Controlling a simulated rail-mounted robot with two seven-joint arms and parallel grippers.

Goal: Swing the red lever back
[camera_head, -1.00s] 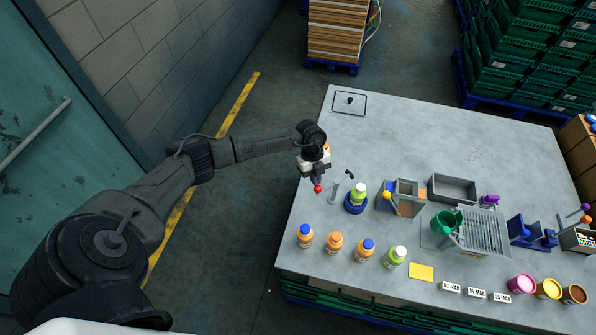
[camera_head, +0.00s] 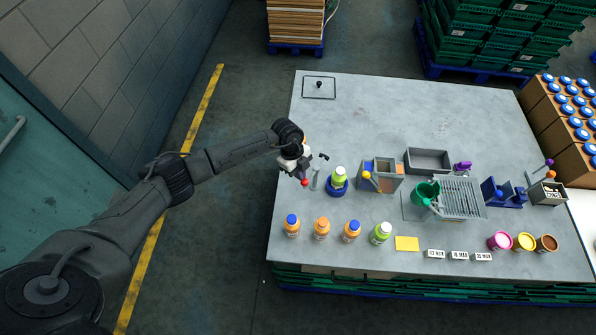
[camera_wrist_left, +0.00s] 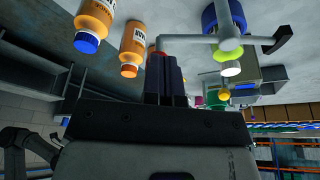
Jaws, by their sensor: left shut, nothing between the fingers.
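The red lever's round knob (camera_head: 305,182) shows at the table's left side, just below my left gripper (camera_head: 303,176). A slim grey post (camera_head: 316,181) stands close to its right. Beside that, a green bottle with a pale cap (camera_head: 339,174) sits in a blue holder (camera_head: 337,189). In the left wrist view my left gripper's dark fingers (camera_wrist_left: 166,72) are together and empty. They cover most of the red knob (camera_wrist_left: 158,54); contact cannot be told. A grey bar (camera_wrist_left: 190,39) runs right from there, with a black handle (camera_wrist_left: 285,35) at its far end.
Orange bottles (camera_head: 321,229) and a green one (camera_head: 381,233) stand in a row in front. A grey bin unit (camera_head: 381,175) and a green funnel (camera_head: 425,190) stand to the right. The table (camera_head: 350,115) is mostly clear behind.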

